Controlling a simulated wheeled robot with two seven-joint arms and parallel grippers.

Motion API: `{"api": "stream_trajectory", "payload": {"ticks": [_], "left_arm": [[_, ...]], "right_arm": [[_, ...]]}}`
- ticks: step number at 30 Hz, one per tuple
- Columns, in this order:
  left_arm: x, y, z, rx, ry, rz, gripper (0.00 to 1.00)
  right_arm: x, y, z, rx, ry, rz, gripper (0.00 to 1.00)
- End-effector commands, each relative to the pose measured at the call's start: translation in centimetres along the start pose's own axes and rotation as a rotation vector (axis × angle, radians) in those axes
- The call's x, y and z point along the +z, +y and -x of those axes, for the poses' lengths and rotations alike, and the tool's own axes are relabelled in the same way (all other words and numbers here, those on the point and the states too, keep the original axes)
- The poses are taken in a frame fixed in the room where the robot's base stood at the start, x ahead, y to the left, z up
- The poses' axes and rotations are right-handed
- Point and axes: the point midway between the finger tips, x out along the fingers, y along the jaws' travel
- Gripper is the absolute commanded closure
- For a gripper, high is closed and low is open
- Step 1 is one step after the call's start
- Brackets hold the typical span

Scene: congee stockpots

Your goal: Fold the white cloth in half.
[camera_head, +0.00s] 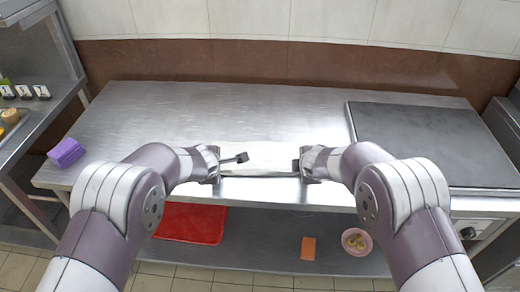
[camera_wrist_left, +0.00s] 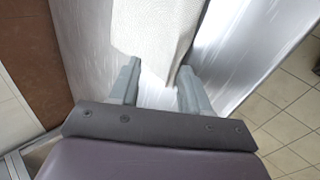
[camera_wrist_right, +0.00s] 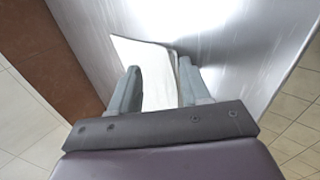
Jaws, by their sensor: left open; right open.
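The white cloth (camera_head: 262,157) lies on the steel counter near its front edge, between my two grippers. My left gripper (camera_head: 232,160) is open at the cloth's left end. In the left wrist view the cloth (camera_wrist_left: 150,30) extends beyond the open fingers (camera_wrist_left: 158,90). My right gripper (camera_head: 304,166) is open at the cloth's right end. In the right wrist view the cloth (camera_wrist_right: 157,75) shows between and beyond the open fingers (camera_wrist_right: 160,90). I cannot tell whether any finger touches the cloth. The grippers hide parts of the cloth's ends.
The steel counter (camera_head: 150,110) is clear behind and left of the cloth. A dark flat griddle (camera_head: 425,140) is at the right. A purple block (camera_head: 66,152) sits at the left edge. A red tray (camera_head: 190,224), an orange item (camera_head: 308,248) and a pink bowl (camera_head: 357,242) are on the lower shelf.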

Motion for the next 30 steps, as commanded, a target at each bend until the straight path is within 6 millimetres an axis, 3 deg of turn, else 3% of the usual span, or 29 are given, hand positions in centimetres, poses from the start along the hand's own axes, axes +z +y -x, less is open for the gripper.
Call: {"api": "stream_trajectory", "payload": {"ticks": [4, 16, 20, 30], "left_arm": [[0.0, 0.6, 1.4, 0.004, -0.001, 0.001, 0.53], [0.1, 1.2, 9.7, 0.0, -0.001, -0.001, 0.53], [0.0, 1.2, 10.7, -0.001, 0.0, -0.001, 0.53], [0.0, 1.2, 10.8, -0.001, 0.0, 0.0, 0.53]], "right_arm": [[0.0, 0.6, 1.4, 0.002, 0.001, -0.001, 0.53], [0.0, 1.3, 9.7, 0.003, 0.001, 0.0, 0.53], [0.0, 1.2, 10.7, -0.001, 0.0, 0.0, 0.53], [0.0, 1.2, 10.8, 0.0, 0.0, 0.0, 0.53]]}}
